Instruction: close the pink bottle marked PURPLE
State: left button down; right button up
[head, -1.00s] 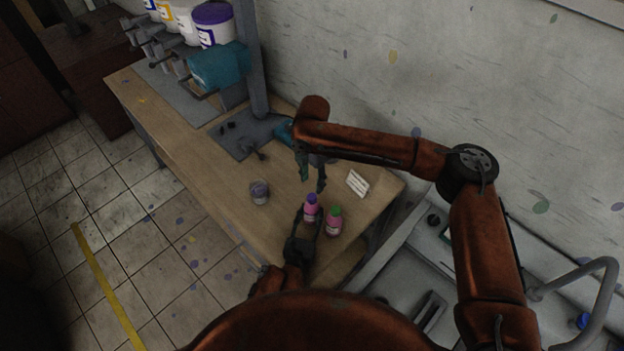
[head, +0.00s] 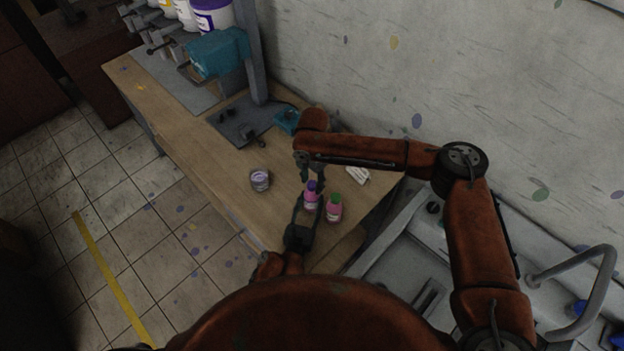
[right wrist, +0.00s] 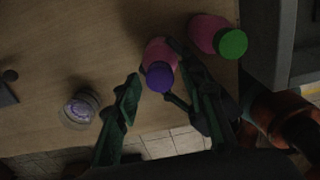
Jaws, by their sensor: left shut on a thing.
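The pink bottle with the purple cap (head: 310,199) stands upright near the front right of the wooden table; its label is too small to read. It also shows in the right wrist view (right wrist: 160,53), with the purple cap (right wrist: 159,76) on its top. My left gripper (head: 308,206) is shut around the bottle's body from the near side. My right gripper (head: 313,181) hangs above the bottle at cap height. In the right wrist view my right gripper (right wrist: 152,90) is open, its fingers on either side of the cap; I cannot tell whether they touch it.
A pink bottle with a green cap (head: 334,208) stands close on the right. A teal printing machine (head: 218,53) stands farther back.

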pick_arm(q)
jog(key=shift+f, duration=0.1)
pick_arm(e)
grip_shut()
dwell(0.3)
